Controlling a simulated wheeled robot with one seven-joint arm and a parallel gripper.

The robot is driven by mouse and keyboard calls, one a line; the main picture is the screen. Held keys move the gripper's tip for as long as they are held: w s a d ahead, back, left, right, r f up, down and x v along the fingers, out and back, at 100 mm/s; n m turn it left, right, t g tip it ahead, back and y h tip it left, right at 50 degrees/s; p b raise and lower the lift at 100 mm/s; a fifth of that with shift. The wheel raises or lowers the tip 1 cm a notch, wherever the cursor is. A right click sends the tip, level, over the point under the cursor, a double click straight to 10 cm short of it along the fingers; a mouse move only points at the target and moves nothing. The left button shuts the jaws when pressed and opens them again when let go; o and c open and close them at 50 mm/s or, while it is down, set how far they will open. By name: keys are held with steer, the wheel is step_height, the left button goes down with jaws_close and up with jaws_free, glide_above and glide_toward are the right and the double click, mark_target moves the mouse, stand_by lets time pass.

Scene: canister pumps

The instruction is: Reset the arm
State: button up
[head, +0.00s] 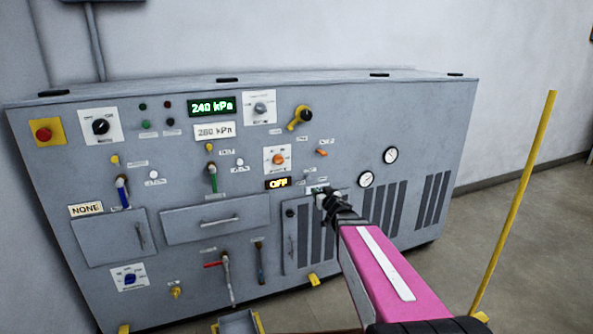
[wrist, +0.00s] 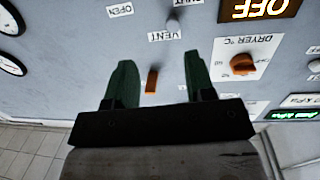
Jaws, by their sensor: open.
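My arm (head: 390,275), with its pink link, reaches up to the front of the grey control panel (head: 150,250). In the head view my gripper (head: 322,191) is small and near the panel, right of the OFF display (head: 278,184). In the wrist view my gripper (wrist: 155,75) shows two green fingers spread apart, with nothing held between them. An orange lever (wrist: 152,79) on the panel appears in the gap between the fingers. I cannot tell whether the fingers touch the panel.
An orange dryer knob (wrist: 242,65) and a vent knob (wrist: 173,26) are close to my fingers. Two gauges (head: 391,155) are on the panel's right. A yellow post (head: 515,200) stands on the floor at right. Blue (head: 123,192) and green (head: 213,178) levers protrude at left.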

steer(key=s+d+f+m+g+h, duration=0.2)
steer(key=s+d+f+g+h, duration=0.15)
steer(key=s+f, duration=0.2)
steer(key=s+d+f+m+g+h, duration=0.2)
steer(key=s+d+f+g+h, duration=0.15)
steer(key=f, duration=0.25)
steer(key=s+a+f+g+y, duration=0.1)
steer(key=s+f+g, duration=0.1)
steer(key=s, duration=0.3)
steer(key=s+a+f+n+g+y, duration=0.1)
steer(key=s+a+f+g, duration=0.1)
steer(key=s+g, duration=0.2)
steer(key=s+a+f+g+y, duration=0.1)
steer(key=s+a+f+g, duration=0.1)
steer(key=s+g, duration=0.2)
steer(key=s, duration=0.3)
steer(key=shift+a+f, duration=0.25)
steer(key=shift+f, duration=0.1)
